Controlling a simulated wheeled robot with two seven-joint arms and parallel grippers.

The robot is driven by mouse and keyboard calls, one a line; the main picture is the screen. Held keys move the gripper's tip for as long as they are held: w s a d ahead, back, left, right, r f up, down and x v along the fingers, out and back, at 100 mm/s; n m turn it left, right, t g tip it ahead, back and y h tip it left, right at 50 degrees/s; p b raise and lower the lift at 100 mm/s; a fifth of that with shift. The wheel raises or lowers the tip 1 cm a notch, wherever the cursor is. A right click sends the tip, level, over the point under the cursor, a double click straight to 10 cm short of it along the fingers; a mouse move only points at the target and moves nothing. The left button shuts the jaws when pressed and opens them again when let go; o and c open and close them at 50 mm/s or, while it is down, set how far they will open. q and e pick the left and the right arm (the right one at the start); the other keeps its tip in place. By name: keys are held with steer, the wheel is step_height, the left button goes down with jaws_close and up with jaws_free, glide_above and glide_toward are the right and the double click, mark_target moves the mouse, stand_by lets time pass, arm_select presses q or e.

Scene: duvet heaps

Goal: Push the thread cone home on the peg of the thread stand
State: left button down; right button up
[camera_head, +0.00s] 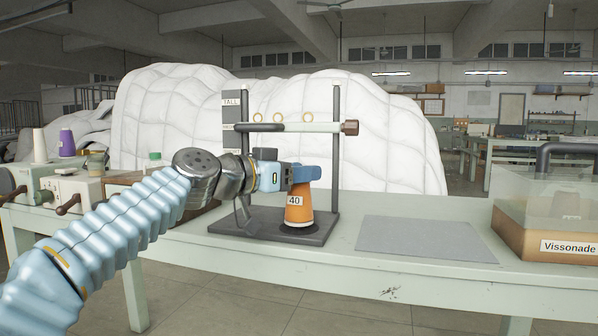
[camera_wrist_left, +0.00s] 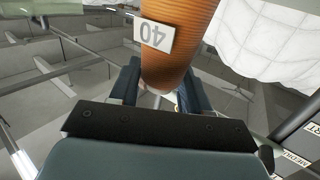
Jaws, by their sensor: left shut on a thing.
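The orange thread cone (camera_head: 299,213), labelled 40, stands about upright over the base of the dark thread stand (camera_head: 240,224). It also shows in the left wrist view (camera_wrist_left: 178,22), where its narrow end lies between the fingers. My left gripper (camera_head: 305,173) comes in from the left and is shut on the upper part of the cone. The cone's tip is hidden by the fingers. The peg is hidden, so I cannot tell whether the cone's foot is flush on its seat. My right gripper is not in view.
The stand's posts carry a pale crossbar (camera_head: 310,127) above the gripper. White and purple cones (camera_head: 67,142) stand at left. White duvet heaps (camera_head: 385,110) rise behind.

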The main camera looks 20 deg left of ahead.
arm_select(q)
steer(key=shift+f+b, duration=0.35)
steer(key=shift+f, duration=0.2)
steer(key=shift+c, duration=2.3)
jaws_free()
steer(key=shift+s+a, duration=0.15)
steer(key=shift+s, duration=0.05)
steer(key=v, duration=1.3)
steer(key=shift+s+a, duration=0.1)
steer(key=shift+s, duration=0.05)
